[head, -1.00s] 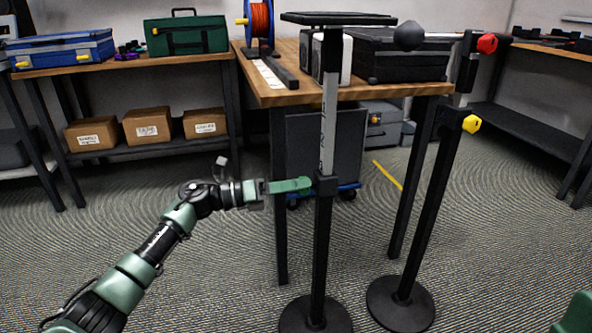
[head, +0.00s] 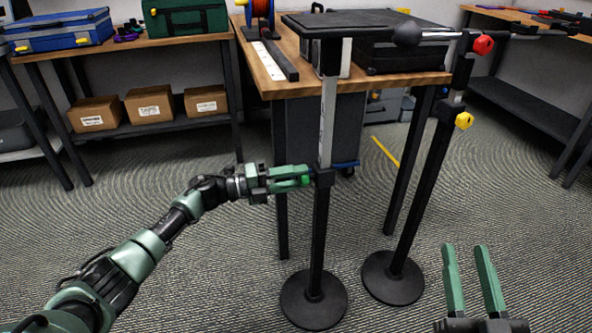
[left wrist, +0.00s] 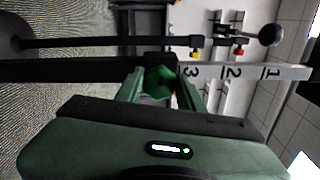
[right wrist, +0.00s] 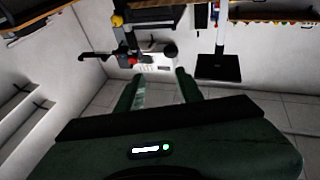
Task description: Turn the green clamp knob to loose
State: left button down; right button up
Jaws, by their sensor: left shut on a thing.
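The green clamp knob (head: 306,180) sits on the collar of the nearer black stand (head: 319,235), below its pale numbered inner post (head: 327,115). My left gripper (head: 300,176) reaches in from the left, its green fingers shut on the knob. In the left wrist view the green knob (left wrist: 158,83) lies between the two fingers, with the marks 3, 2 and 1 on the post beside it. The collar's clamp state cannot be read. My right gripper (head: 466,252) is open and empty at the lower right, apart from both stands.
A second stand (head: 418,210) on the right carries a yellow knob (head: 464,121), a red knob (head: 483,45) and a grey ball (head: 407,33). A flat black plate (head: 335,24) tops the nearer stand. A wooden table (head: 268,77) stands behind. Floor in front is clear.

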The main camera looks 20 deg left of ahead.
pick_arm(q)
jog(key=shift+f+n+p, duration=0.1)
jog(key=shift+n+p, duration=1.15)
jog(key=shift+n, duration=0.75)
pick_arm(e)
notch_tip(320, 180, down, 14)
jog(key=s+d+g+h, duration=0.2)
jog(key=g, duration=0.6)
jog(key=shift+d+r, duration=0.2)
pick_arm(q)
jog(key=c, duration=0.9)
grip_release()
jog(key=shift+a, duration=0.15)
